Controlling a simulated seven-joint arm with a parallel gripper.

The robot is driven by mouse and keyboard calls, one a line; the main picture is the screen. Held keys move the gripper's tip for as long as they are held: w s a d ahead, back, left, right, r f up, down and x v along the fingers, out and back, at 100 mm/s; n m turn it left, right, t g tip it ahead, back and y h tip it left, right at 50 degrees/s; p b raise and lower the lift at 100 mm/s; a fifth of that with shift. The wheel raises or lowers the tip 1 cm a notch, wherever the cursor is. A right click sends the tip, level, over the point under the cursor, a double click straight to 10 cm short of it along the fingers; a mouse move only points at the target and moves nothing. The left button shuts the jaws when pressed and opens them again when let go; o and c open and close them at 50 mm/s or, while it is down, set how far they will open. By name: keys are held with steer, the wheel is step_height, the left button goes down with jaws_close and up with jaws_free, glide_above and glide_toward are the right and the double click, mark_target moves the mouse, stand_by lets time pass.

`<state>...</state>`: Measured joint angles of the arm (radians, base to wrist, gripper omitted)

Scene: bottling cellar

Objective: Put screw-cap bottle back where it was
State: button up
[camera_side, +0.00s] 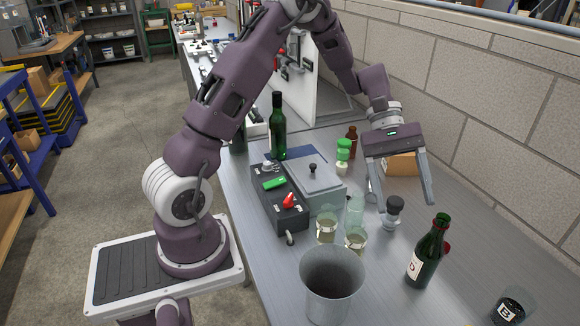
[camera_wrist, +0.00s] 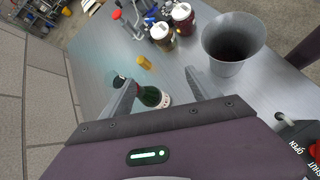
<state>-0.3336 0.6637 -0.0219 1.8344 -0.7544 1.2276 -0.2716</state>
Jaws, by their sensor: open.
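A dark green bottle with a white label (camera_side: 424,255) stands upright on the right of the steel table in the side view, with a small red thing partly hidden behind it. A second green bottle (camera_side: 278,135) stands behind the grey box. I cannot tell for certain which has the screw cap. My gripper (camera_side: 402,196) is open and empty above the table, behind the labelled bottle and apart from it. In the wrist view a green bottle (camera_wrist: 152,97) shows between the spread fingers (camera_wrist: 160,78), partly hidden by the gripper body.
A grey bucket (camera_side: 331,280) stands at the front. Glasses (camera_side: 356,239), a dark-topped stopper (camera_side: 394,213) and a switch box (camera_side: 280,205) stand close by. A dark glass marked B (camera_side: 510,308) is at the front right. A block wall (camera_side: 500,120) bounds the right side.

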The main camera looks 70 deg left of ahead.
steer(key=s+d+r+m+t+y, duration=0.1)
steer(key=s+r+m+y, duration=0.35)
steer(key=s+r, duration=0.4)
steer(key=s+a+r+m+t+y, duration=0.1)
steer(key=s+a+m+t+y, duration=0.1)
steer(key=s, duration=0.5)
steer(key=s+a+r+m+t+y, duration=0.1)
steer(key=s+m+t+y, duration=0.2)
steer(key=s, duration=0.5)
steer(key=m+t, duration=0.1)
steer(key=m, duration=0.1)
steer(key=shift+a+r+m, duration=0.15)
steer(key=shift+a+m, duration=0.2)
